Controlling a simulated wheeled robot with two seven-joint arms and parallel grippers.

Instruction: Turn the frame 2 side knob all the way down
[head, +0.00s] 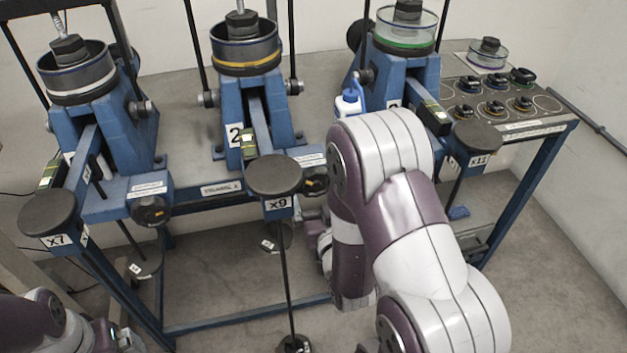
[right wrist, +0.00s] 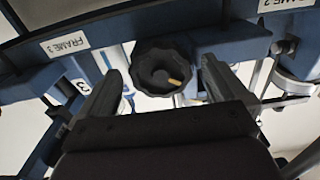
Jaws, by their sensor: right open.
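In the head view, frame 2 (head: 243,110) is the middle blue stand, marked 2. Its dark side knob (head: 315,182) with an orange mark sits low at its right, below a small white label. The right wrist view shows a black lobed knob (right wrist: 163,66) with a yellow mark, pointing right and slightly down. My right gripper (right wrist: 161,69) is open, one finger on each side of this knob; contact is not clear. In the head view my right arm hides most of that gripper. My left arm shows at the lower left, with its fingers not clear.
A lever pad marked X9 (head: 274,175) stands just left of the knob. Another pad, X7 (head: 47,213), is at the left. The blue bench rail (right wrist: 200,45) runs behind the knob, with a label (right wrist: 65,46) that seems to read FRAME 3. Open floor lies below.

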